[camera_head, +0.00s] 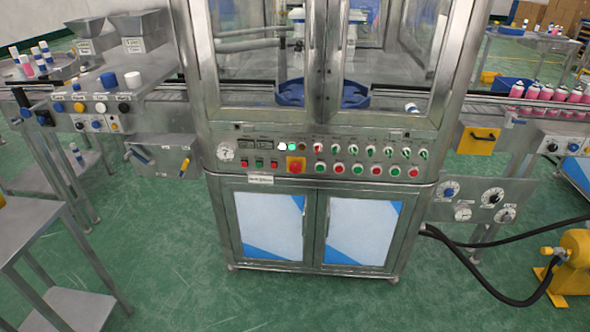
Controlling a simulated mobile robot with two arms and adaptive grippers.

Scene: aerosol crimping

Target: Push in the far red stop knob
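A large red mushroom-shaped stop knob (296,165) sits on a yellow square plate on the front control panel (250,150) of the steel machine. Which red knob counts as the far one, I cannot tell from this view. Whether the stop knob is in or out is too small to tell. Neither of my grippers is in view, and nothing covers the panel.
Glass doors (395,60) rise above the panel and cabinet doors (362,230) lie below. A side console (90,105) with knobs stands left; a gauge plate (480,200) is right. A grey table (30,225) is at front left. Black hoses (480,280) run right. Green floor in front is clear.

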